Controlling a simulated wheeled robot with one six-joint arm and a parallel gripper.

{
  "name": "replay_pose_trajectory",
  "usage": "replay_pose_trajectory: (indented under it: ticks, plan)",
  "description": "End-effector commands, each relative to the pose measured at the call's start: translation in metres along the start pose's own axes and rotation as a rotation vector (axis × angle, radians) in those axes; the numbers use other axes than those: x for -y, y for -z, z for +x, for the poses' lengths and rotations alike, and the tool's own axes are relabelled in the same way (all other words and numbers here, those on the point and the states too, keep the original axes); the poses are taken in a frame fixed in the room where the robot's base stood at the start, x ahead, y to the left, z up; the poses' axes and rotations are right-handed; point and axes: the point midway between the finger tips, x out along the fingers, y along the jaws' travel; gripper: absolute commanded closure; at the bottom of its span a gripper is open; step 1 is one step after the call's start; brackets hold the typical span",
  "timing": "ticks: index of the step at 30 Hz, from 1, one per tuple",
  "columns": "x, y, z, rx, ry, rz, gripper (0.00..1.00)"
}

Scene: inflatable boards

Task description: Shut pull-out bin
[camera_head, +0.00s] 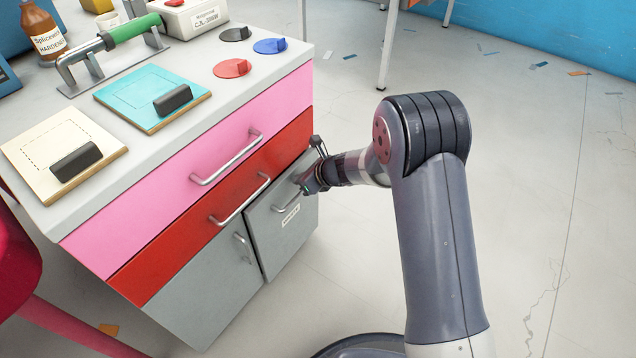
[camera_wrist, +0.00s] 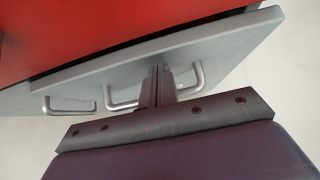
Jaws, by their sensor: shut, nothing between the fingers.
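The pull-out bin is the lower right grey front (camera_head: 290,232) of the cabinet, with a small white label and a bar handle. It stands slightly forward of the grey front beside it. In the wrist view its top edge (camera_wrist: 225,38) shows, with a dark gap under the red drawer. My gripper (camera_head: 304,184) is at the upper part of this front, by its handle. In the wrist view my gripper (camera_wrist: 161,78) has its fingers together across the handle (camera_wrist: 196,80), with nothing between them. Whether the fingertips touch the front is unclear.
Above are a red drawer (camera_head: 205,228) and a pink drawer (camera_head: 165,205). Left is another grey front (camera_head: 200,290) with its own handle. The worktop (camera_head: 215,115) holds boards, a green-handled tool and a bottle. A red chair (camera_head: 15,265) stands left. The floor at right is open.

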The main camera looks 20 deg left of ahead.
Motion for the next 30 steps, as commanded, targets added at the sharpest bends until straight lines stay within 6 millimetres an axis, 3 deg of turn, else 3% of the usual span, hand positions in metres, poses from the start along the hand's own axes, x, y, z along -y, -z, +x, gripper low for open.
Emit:
replay_pose_trajectory:
  ticks: [12, 24, 30]
  plan:
    - [0.0, -0.018, 0.019, 0.002, 0.0, -0.001, 1.0]
    - [0.0, -0.019, 0.019, 0.006, 0.0, -0.001, 1.0]
    - [0.012, -0.007, 0.006, 0.003, 0.002, 0.0, 1.0]
